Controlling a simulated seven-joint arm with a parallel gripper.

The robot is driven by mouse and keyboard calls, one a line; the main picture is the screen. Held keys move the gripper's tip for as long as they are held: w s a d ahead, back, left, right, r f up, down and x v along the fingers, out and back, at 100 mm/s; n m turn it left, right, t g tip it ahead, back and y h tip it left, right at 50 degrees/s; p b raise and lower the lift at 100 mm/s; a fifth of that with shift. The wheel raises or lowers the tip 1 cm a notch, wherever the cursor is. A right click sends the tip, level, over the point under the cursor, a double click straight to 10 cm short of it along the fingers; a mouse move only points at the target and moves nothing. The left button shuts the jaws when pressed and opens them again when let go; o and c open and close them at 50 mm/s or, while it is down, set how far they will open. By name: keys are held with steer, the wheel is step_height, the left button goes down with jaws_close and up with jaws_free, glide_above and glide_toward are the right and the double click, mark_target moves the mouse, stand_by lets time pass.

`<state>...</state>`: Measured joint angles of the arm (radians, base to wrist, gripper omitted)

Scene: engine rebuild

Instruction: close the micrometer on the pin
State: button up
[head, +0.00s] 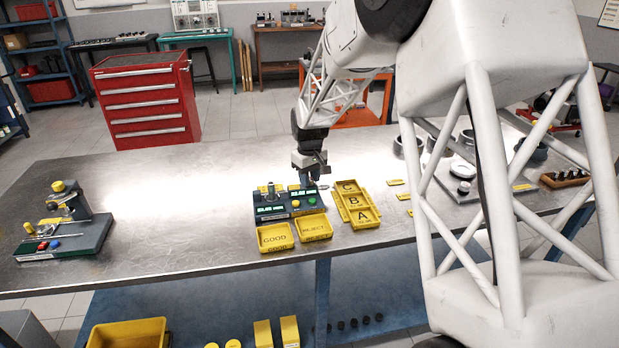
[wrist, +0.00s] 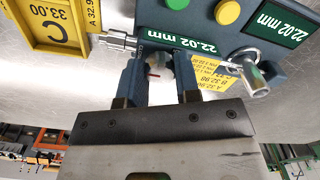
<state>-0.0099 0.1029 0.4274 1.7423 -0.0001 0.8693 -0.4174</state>
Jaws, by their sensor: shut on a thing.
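The micrometer station (head: 283,207) is a dark blue-grey block on the bench with green displays and coloured buttons. It also shows in the wrist view (wrist: 222,52), where two displays read 22.02 mm. A steel shaft-like part (wrist: 118,42) sticks out to the left past my finger. My gripper (wrist: 161,75) is at the station's edge, its two fingers apart and shut on a small pale part (wrist: 157,72) with a reddish mark. The fingers hide most of it; I cannot tell whether it is the pin or part of the micrometer. In the head view my gripper (head: 308,178) stands over the station.
A steel post with a lever (wrist: 258,82) stands on the station. Yellow GOOD (head: 276,238) and REJECT (head: 314,228) trays lie in front. A yellow A-B-C tray (head: 365,217) is right beside. Another fixture (head: 65,225) stands far left; the bench between is clear.

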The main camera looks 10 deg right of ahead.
steer(key=shift+n, duration=0.4)
steer(key=o, duration=0.9)
steer(key=shift+r, duration=0.15)
steer(key=shift+r, duration=3.8)
